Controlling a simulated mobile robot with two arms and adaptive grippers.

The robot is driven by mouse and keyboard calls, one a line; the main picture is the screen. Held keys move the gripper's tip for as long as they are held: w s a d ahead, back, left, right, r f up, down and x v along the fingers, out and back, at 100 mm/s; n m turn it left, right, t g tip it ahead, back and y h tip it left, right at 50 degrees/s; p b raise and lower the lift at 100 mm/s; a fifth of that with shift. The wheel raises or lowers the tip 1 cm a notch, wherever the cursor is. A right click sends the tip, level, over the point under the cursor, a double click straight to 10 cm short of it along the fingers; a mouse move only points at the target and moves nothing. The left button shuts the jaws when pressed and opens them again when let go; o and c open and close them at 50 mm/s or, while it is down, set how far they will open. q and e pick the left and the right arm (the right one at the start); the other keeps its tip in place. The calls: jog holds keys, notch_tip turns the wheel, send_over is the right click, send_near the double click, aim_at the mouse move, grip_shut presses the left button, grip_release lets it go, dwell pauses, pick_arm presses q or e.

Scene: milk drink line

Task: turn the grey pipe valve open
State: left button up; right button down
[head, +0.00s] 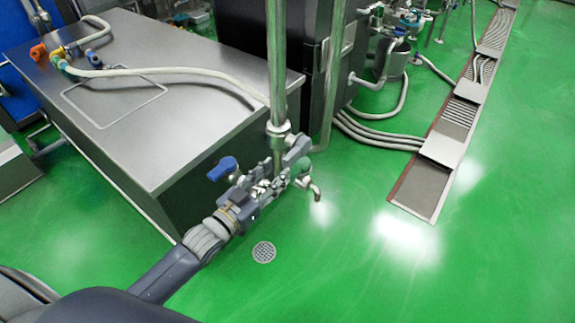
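A vertical steel pipe (277,70) comes down beside the corner of the steel cabinet, with a collar (279,127) low on it. My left gripper (287,164) is at the pipe's lower end, against or around the valve fittings. Its fingers overlap the grey parts there, so the grey valve handle cannot be made out clearly. I cannot tell whether the fingers are closed on it. A blue lever (222,168) sticks out left of the gripper. A green part (301,171) and a bent metal spout (315,188) show on the right. My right gripper is not in view.
The steel cabinet (165,85) stands close on the left, with a hose (150,71) on its top. A floor drain (264,252) lies below the gripper. Hoses (375,137) and a drain channel (445,145) are to the right. The green floor in front is clear.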

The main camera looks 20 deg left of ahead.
aim_at(284, 165)
pick_arm(q)
jog(key=b+x, duration=0.1)
jog(key=x, duration=0.3)
jog(key=shift+f, duration=0.15)
jog(key=shift+b+x, duration=0.55)
jog(key=shift+x, duration=0.4)
grip_shut()
